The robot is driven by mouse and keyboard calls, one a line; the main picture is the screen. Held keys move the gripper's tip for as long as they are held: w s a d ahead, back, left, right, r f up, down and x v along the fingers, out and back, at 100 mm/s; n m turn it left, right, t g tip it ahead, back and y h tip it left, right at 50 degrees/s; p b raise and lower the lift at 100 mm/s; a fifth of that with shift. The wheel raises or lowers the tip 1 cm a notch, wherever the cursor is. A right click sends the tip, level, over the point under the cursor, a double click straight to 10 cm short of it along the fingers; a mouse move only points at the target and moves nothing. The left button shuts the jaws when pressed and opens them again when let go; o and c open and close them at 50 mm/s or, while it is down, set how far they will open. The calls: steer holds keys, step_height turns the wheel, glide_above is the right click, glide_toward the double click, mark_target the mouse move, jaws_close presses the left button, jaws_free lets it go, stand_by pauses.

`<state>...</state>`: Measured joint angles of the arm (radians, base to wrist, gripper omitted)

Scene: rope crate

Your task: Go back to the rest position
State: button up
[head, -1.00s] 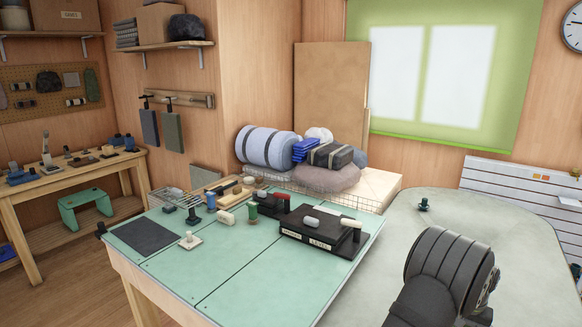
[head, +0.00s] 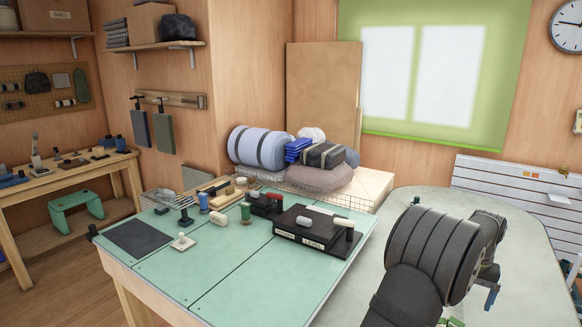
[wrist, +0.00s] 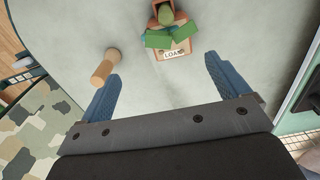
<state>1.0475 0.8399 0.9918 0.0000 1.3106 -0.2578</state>
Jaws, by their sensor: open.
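My gripper (wrist: 162,65) is open, with its two blue fingers spread wide and nothing between them. In the head view my arm is folded at the lower right, and a blue finger of the gripper (head: 492,297) shows above the pale rounded table (head: 405,207). In the wrist view a small orange-brown holder with a partly readable label (wrist: 174,54) and green pieces lies beyond the fingertips, on the pale surface. A wooden peg (wrist: 104,68) is near the left finger, apart from it as far as I can tell.
A green-topped bench (head: 225,262) carries a black box marked LEVEL (head: 318,231) and several small parts. A wire basket (head: 345,200) and rolled bundles (head: 258,147) stand behind it. Camouflage cloth (wrist: 50,125) is at the wrist view's left. Much of the pale table is bare.

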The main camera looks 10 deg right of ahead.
step_height(320, 180, down, 14)
steer(key=shift+r, duration=0.1)
steer(key=shift+w+d+r+m, duration=0.1)
steer(key=shift+d+m, duration=0.05)
steer(key=shift+m, duration=0.35)
steer(key=shift+r+m, duration=0.3)
steer(key=shift+r, duration=0.05)
step_height(320, 180, up, 17)
step_height(320, 180, down, 10)
steer(key=shift+f, duration=0.5)
steer(key=shift+w, duration=0.1)
stand_by(1.1)
